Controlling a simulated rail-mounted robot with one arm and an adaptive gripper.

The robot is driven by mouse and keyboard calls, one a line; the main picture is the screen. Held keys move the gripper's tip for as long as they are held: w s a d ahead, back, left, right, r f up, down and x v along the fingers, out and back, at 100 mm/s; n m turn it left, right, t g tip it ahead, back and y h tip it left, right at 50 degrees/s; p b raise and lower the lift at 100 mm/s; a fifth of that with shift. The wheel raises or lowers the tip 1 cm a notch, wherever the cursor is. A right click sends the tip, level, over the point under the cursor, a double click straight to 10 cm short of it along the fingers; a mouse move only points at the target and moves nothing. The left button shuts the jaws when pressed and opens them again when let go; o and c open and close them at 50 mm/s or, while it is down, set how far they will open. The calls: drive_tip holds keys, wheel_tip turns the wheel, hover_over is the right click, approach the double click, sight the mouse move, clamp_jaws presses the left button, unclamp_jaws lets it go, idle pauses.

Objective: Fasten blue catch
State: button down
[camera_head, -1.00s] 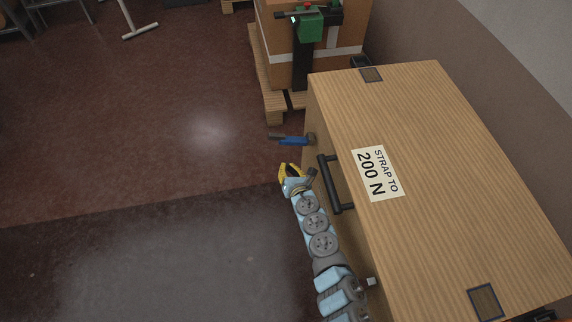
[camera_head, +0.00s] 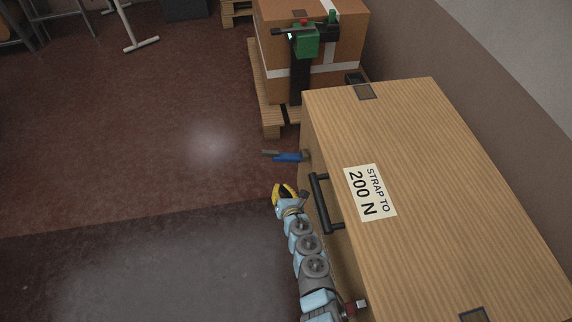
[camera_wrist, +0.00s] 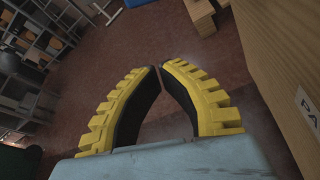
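The blue catch (camera_head: 288,157) is a blue lever with a dark tip. It sticks out from the left side of the wooden crate (camera_head: 425,150), toward its far end, and points left. My gripper (camera_head: 284,189) is beside the crate, just short of the catch in the head view and apart from it. In the wrist view my gripper (camera_wrist: 160,66) has yellow ribbed fingers with black inner pads. Their tips are almost together, with nothing held between them. The catch cannot be made out in the wrist view.
A black handle (camera_head: 321,203) juts from the crate's side by my gripper. A cardboard box (camera_head: 345,55) on a pallet (camera_head: 272,128) stands beyond the crate.

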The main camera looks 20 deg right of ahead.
sight(287, 157)
drive_tip(key=shift+w, duration=0.1)
drive_tip(key=shift+b+x, duration=3.05)
drive_tip(key=shift+x, duration=2)
drive_tip(key=r+p, duration=0.1)
drive_tip(key=r, duration=0.1)
drive_tip(key=d+r+p, duration=0.1)
drive_tip(key=p, duration=0.1)
drive_tip(key=shift+s+r, duration=0.25)
drive_tip(key=shift+r, duration=0.15)
drive_tip(key=shift+d, duration=0.1)
